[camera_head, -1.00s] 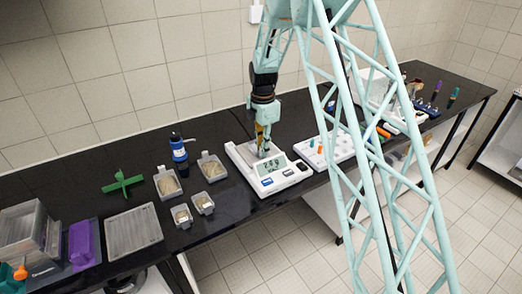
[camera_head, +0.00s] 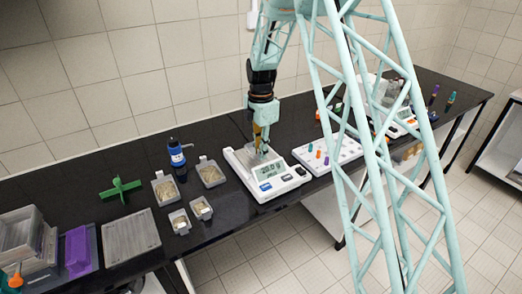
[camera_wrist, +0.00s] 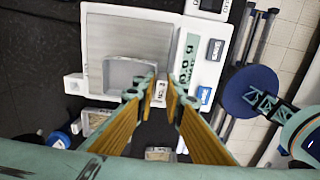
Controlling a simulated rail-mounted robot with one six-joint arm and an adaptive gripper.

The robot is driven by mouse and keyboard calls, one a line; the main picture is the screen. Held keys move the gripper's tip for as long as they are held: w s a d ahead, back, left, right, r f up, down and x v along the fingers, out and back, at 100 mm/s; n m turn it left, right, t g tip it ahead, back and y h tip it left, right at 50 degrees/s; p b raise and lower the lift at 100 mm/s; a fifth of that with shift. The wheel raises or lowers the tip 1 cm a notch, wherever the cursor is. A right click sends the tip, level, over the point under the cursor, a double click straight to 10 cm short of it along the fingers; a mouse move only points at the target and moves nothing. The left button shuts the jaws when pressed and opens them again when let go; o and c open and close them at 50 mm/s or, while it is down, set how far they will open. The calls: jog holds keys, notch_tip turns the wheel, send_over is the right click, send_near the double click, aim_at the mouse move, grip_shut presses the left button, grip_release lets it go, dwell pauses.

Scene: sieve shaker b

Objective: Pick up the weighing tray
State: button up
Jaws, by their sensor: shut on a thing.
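The weighing tray (camera_wrist: 128,74) is a small grey square dish. In the wrist view it is over the pan of the white balance (camera_wrist: 205,70), at the pan's near edge. My gripper (camera_wrist: 160,92) is shut on a small pale tab at the tray's right side, with a fingertip on either side of it. In the head view my gripper (camera_head: 261,150) points down over the pan of the balance (camera_head: 270,184). The tray is small and partly hidden by the fingers there. I cannot tell whether it touches the pan.
Several sample trays (camera_head: 165,190) and a blue-capped bottle (camera_head: 177,155) stand left of the balance. A green cross-shaped stand (camera_head: 120,188) is further left. A white rack (camera_head: 325,152) with coloured pieces is close on the right. The black bench behind the balance is mostly clear.

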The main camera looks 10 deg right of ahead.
jog(key=s+a+r, duration=0.1)
jog(key=s+a, duration=0.2)
jog(key=s, duration=0.9)
jog(key=shift+s+r+b, duration=0.15)
jog(key=shift+s+b, duration=0.15)
jog(key=shift+b, duration=0.15)
jog(key=shift+s, duration=0.1)
